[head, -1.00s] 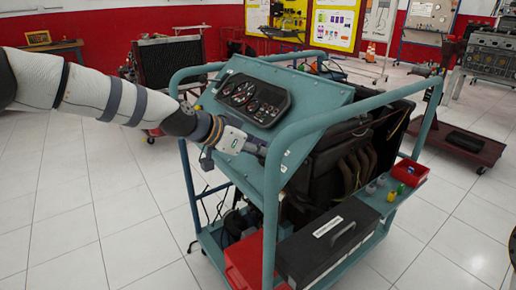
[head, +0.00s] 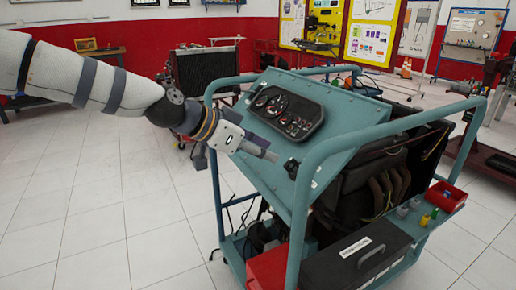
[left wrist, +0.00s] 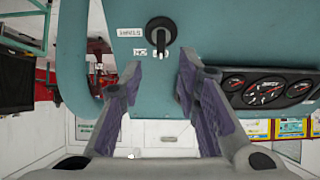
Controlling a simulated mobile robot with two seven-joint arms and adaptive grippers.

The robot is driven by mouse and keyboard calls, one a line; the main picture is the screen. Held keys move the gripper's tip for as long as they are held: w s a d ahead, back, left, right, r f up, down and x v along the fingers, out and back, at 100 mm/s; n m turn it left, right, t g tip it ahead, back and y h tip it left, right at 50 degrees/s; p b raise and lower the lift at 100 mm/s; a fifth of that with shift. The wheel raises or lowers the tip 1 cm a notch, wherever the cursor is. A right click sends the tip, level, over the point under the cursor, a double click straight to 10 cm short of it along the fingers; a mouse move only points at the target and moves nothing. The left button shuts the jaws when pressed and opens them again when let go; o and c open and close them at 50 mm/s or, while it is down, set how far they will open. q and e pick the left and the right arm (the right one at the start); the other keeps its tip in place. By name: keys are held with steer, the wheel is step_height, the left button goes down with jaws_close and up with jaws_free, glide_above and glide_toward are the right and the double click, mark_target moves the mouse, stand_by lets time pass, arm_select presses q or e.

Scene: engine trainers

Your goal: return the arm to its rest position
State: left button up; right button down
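My left arm comes in from the left in the head view. My left gripper (head: 262,151) is in front of the lower part of the teal engine trainer's sloping panel (head: 338,112). In the left wrist view the two fingers of the left gripper (left wrist: 158,72) are spread apart with nothing between them. A black key switch (left wrist: 161,31) on the panel shows just beyond the fingertips, apart from them. It also shows in the head view (head: 291,166), right of the fingertips. My right gripper is not in view.
The trainer's teal tube frame (head: 307,195) stands close to my left gripper. The panel carries a gauge cluster (head: 286,112). A black box (head: 357,256), a red box (head: 267,268) and a red tray (head: 446,196) sit on the trainer. Tiled floor (head: 110,190) is clear at left.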

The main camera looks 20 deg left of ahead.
arm_select(q)
steer(key=shift+v, duration=1.15)
steer(key=s+d+f+n+g+y, duration=0.1)
steer(key=s+d+f+n+g, duration=0.15)
steer(key=s+f, duration=0.75)
steer(key=s+d+f+n+g+y, duration=0.1)
steer(key=s+f+n+g+y, duration=0.3)
steer(key=f, duration=1.2)
steer(key=s+a+f+g, duration=0.1)
steer(key=s+f, duration=0.2)
steer(key=s, duration=0.7)
steer(key=s+a+f+n+g+y, duration=0.1)
steer(key=s+f+g, duration=0.1)
steer(key=s, duration=0.8)
steer(key=s+a+f+g, duration=0.1)
steer(key=s+f, duration=0.4)
steer(key=s, duration=0.6)
steer(key=shift+a+y, duration=0.25)
steer(key=shift+y, duration=0.05)
steer(key=shift+w+g, duration=0.1)
steer(key=shift+g, duration=0.15)
